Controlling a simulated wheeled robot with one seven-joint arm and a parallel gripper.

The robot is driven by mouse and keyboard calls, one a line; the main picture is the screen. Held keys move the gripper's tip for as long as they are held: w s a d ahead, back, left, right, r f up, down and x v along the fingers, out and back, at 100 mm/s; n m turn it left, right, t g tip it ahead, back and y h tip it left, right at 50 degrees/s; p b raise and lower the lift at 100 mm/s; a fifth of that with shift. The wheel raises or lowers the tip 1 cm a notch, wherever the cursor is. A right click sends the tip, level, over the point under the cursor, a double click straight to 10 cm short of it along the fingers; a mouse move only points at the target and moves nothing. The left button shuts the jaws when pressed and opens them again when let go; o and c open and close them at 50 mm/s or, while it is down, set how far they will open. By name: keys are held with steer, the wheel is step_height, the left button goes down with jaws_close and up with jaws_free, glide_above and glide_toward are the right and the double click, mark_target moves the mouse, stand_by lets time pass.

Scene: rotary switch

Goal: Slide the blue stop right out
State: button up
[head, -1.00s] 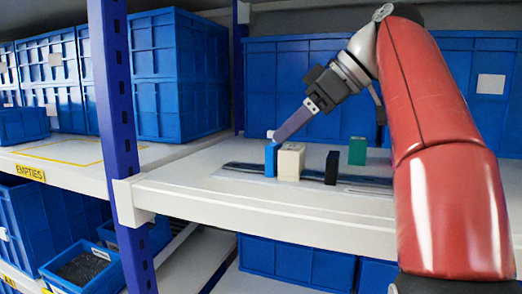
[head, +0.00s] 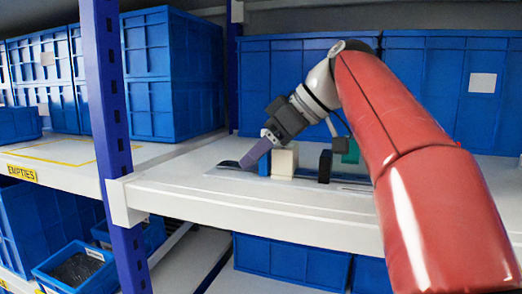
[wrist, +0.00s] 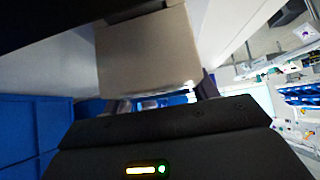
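The blue stop (head: 265,166) is a small upright block on the dark rail (head: 229,165) on the shelf, in the head view. It stands just left of the beige block (head: 285,161) and is partly hidden by my gripper. My gripper (head: 250,161) points down and left, its lilac-grey end low over the rail at the stop's left side. I cannot tell if it touches the stop. In the wrist view a large beige face (wrist: 150,50) lies ahead of dark finger parts; whether the fingers are shut is unclear.
A black block (head: 325,166) and a green block (head: 350,151) stand farther right. My red arm covers the shelf's right side. Large blue bins (head: 270,85) stand behind. A blue post (head: 105,120) rises at the left; the shelf between it and the rail is clear.

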steer(key=c, duration=1)
steer(key=a, duration=0.1)
steer(key=w+a, duration=0.1)
steer(key=a, duration=0.2)
steer(key=shift+w+a, duration=0.1)
steer(key=shift+w, duration=0.2)
steer(key=o, duration=1.4)
steer(key=shift+c, duration=0.2)
steer(key=shift+v, duration=3.95)
